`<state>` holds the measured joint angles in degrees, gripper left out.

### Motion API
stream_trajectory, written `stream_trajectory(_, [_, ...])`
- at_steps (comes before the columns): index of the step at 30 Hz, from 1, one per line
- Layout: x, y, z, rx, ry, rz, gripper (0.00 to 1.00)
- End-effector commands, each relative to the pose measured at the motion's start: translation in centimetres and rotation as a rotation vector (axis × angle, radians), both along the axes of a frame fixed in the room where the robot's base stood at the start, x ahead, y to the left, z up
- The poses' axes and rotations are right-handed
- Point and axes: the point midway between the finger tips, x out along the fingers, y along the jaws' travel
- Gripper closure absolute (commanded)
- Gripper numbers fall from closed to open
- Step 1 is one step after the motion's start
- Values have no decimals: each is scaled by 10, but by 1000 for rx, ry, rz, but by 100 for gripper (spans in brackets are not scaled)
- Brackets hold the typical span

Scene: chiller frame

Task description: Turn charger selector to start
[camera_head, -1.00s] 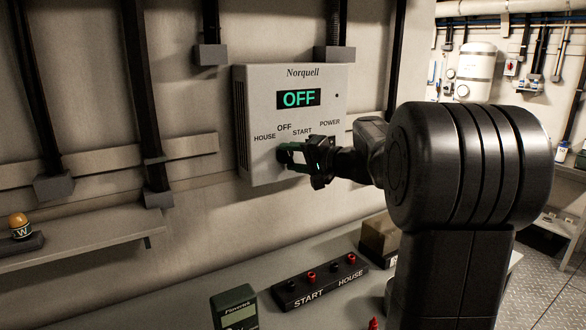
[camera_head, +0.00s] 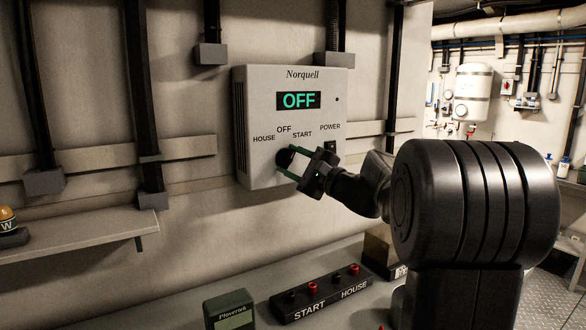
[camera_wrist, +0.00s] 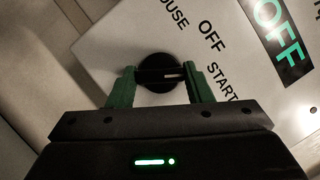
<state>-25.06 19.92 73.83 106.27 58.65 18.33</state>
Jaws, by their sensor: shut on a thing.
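The charger (camera_head: 262,105) is a pale wall box marked Norquell. Its green display (camera_head: 299,100) reads OFF. The round black selector knob (camera_head: 284,158) sits below the labels HOUSE, OFF and START, partly hidden by my gripper. In the wrist view the knob (camera_wrist: 158,60) lies between my green fingers, and a light mark on its bar points right, toward the START label (camera_wrist: 222,83). My gripper (camera_head: 287,160) is shut on the knob, one finger on each side, and is tilted in the head view.
A dark POWER switch (camera_head: 330,146) is just right of my gripper. Below, the bench holds a terminal block (camera_head: 320,293) marked START and HOUSE, a green Ploverak meter (camera_head: 230,310) and a brown box (camera_head: 380,247). A shelf (camera_head: 80,238) is at left.

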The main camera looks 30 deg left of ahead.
Motion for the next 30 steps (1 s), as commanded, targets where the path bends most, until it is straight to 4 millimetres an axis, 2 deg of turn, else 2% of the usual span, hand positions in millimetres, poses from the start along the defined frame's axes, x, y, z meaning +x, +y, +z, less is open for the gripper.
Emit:
stream_trajectory(12, [-1, 0, -3, 92, 184, -1, 77])
stream_trajectory(30, [-1, 1, -2, 108, 215, 0, 77])
